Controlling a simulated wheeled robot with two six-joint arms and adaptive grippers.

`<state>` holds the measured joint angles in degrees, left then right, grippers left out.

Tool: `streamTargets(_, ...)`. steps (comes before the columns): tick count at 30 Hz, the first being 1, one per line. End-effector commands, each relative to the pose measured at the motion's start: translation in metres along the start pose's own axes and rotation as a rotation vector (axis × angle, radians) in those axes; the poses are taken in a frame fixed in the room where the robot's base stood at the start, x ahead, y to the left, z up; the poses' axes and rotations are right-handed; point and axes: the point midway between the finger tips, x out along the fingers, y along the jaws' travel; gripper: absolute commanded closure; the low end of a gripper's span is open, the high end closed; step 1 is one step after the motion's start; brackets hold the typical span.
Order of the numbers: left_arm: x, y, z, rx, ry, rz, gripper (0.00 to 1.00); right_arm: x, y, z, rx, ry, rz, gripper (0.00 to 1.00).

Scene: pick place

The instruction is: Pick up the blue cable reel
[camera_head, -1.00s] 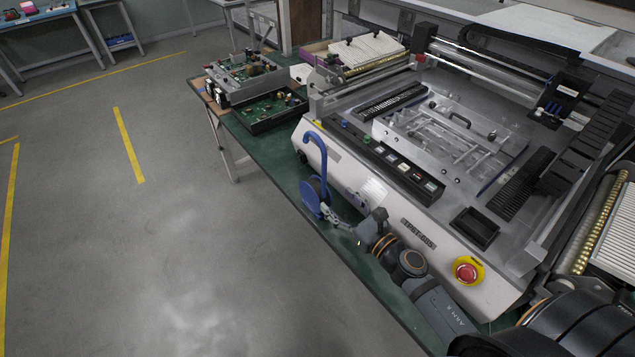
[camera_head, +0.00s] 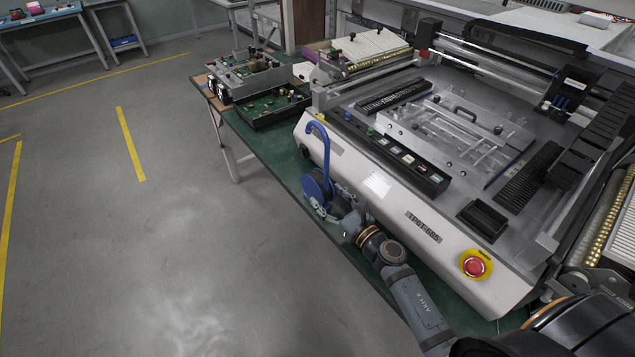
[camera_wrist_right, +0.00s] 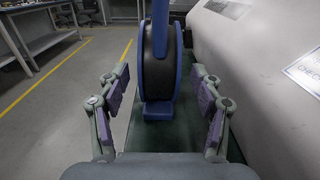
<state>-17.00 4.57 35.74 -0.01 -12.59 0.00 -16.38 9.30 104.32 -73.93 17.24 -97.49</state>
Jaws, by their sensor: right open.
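The blue cable reel (camera_head: 313,184) stands upright on the green table, at its front edge beside the white machine. It has a tall curved blue handle and a dark wound middle. In the right wrist view the reel (camera_wrist_right: 160,65) is straight ahead, edge-on, with its blue foot on the green surface. My right gripper (camera_head: 325,208) is close to the reel, on its near side. In the wrist view its two fingers (camera_wrist_right: 162,100) are spread wide, one to each side of the reel's lower part, with gaps on both sides. My left gripper is not seen.
The large white and grey machine (camera_head: 400,215) stands just right of the reel, with a red stop button (camera_head: 474,266) on its front. Circuit board trays (camera_head: 262,105) lie at the table's far left end. The floor left of the table is clear.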

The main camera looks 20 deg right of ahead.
Motion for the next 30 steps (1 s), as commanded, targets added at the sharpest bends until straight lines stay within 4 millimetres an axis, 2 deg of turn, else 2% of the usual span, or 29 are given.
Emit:
streamTargets(4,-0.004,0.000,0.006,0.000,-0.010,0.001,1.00,0.007,0.000,0.003,0.001,-0.002,-0.001,0.34)
streamTargets(8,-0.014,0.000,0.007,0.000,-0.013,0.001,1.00,0.031,0.001,0.006,0.004,-0.003,0.000,0.34)
streamTargets(12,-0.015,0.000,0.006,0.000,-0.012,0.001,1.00,0.049,0.001,0.003,0.002,-0.002,-0.001,0.34)
streamTargets(20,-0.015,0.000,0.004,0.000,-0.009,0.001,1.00,0.052,0.001,0.001,0.000,0.000,0.000,0.34)
streamTargets(30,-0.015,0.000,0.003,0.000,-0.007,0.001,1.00,0.052,0.001,0.001,0.000,0.000,0.000,0.80)
